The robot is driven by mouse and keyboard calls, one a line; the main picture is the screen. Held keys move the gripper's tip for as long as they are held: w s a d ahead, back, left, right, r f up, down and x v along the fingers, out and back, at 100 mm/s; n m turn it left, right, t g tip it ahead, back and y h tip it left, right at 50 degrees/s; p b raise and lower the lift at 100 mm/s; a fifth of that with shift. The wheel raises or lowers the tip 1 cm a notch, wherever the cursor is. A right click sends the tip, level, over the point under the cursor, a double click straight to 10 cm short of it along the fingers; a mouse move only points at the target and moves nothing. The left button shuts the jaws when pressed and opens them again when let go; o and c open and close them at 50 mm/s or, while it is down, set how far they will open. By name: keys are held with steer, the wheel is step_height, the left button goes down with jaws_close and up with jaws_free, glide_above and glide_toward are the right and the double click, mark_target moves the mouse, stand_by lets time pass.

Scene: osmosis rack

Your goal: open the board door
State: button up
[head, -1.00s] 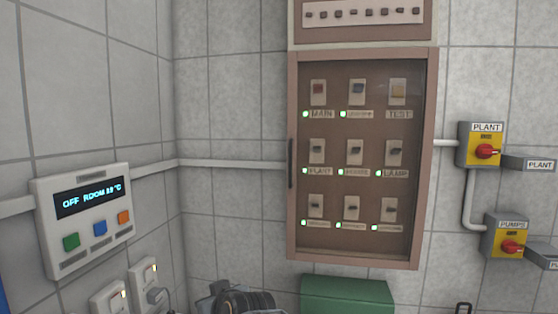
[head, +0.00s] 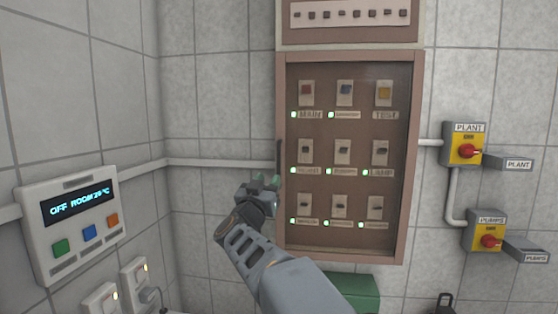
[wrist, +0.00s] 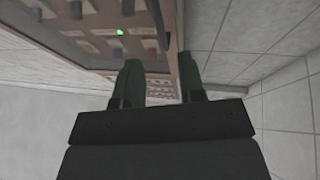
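The board door (head: 412,160) is a brown frame with a dark see-through pane, closed over several switches. Its dark upright handle (head: 279,162) is on the left edge. My gripper (head: 262,182) is just left of the door's left edge, near the handle's lower part. In the wrist view the two dark green fingers (wrist: 160,65) stand apart with an empty gap. What looks like the handle (wrist: 157,22) shows as a dark bar beyond that gap. I cannot tell whether the fingers touch it.
A room control panel (head: 75,215) and wall sockets (head: 135,280) are on the left wall. Yellow isolators marked PLANT (head: 465,145) and PUMPS (head: 487,232) are to the right. A green box (head: 355,290) is below the board. A pipe (head: 220,163) runs behind my gripper.

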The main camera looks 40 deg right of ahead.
mark_target(278, 164)
steer(key=p+x, duration=0.3)
steer(key=x, duration=0.6)
steer(key=shift+w+d, duration=0.15)
steer(key=shift+d, duration=0.05)
jaws_close()
